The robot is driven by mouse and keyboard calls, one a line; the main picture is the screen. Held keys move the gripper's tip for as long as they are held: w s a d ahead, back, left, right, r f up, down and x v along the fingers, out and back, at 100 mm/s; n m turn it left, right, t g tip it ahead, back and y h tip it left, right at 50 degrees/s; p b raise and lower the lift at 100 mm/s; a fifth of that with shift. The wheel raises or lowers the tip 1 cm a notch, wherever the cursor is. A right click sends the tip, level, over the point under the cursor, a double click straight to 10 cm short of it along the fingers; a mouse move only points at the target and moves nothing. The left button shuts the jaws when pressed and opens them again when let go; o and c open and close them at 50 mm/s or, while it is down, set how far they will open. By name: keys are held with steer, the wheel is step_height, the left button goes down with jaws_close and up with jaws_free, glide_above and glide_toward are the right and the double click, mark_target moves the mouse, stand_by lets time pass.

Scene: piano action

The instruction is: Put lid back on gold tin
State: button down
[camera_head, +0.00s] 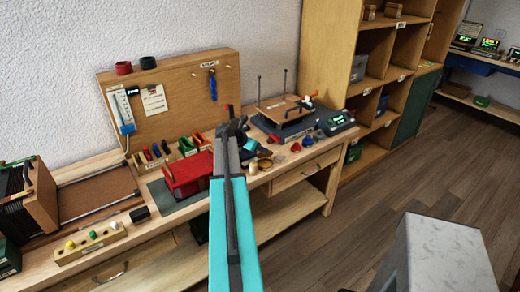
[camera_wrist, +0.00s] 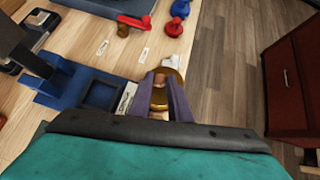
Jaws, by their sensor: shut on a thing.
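In the wrist view my gripper (camera_wrist: 161,80) has its two purple-grey fingers closed on a gold-brown piece, which looks like the lid (camera_wrist: 159,98). A round gold rim, apparently the gold tin (camera_wrist: 180,75), shows just beyond and beside the fingertips, near the bench edge. The fingers hide part of it, so I cannot tell whether lid and tin touch. In the head view a small gold round thing, likely the tin (camera_head: 265,163), is on the bench near my teal wrist, and the lid cannot be made out.
A blue fixture (camera_wrist: 65,85) stands left of the fingers in the wrist view. A red-handled part (camera_wrist: 133,22), a red knob (camera_wrist: 174,27) and a blue one (camera_wrist: 180,8) stand farther back. A red box (camera_head: 188,173) is on the bench. Floor lies beyond the bench edge.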

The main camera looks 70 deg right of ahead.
mark_target(262, 156)
steer(key=shift+f+b, duration=0.8)
steer(key=shift+f, duration=0.45)
steer(key=shift+a+f, duration=0.15)
steer(key=shift+f, duration=0.9)
steer(key=shift+f, duration=0.1)
steer(key=shift+s+a+r+p, duration=0.1)
steer(key=shift+s+r+p, duration=0.15)
steer(key=shift+r+p, duration=0.1)
steer(key=shift+r, duration=0.2)
steer(key=shift+s, duration=0.2)
stand_by(0.7)
steer(key=shift+w+a+f+p, duration=0.1)
steer(key=shift+a+f+p, duration=0.05)
steer(key=shift+f+p, duration=0.45)
stand_by(1.1)
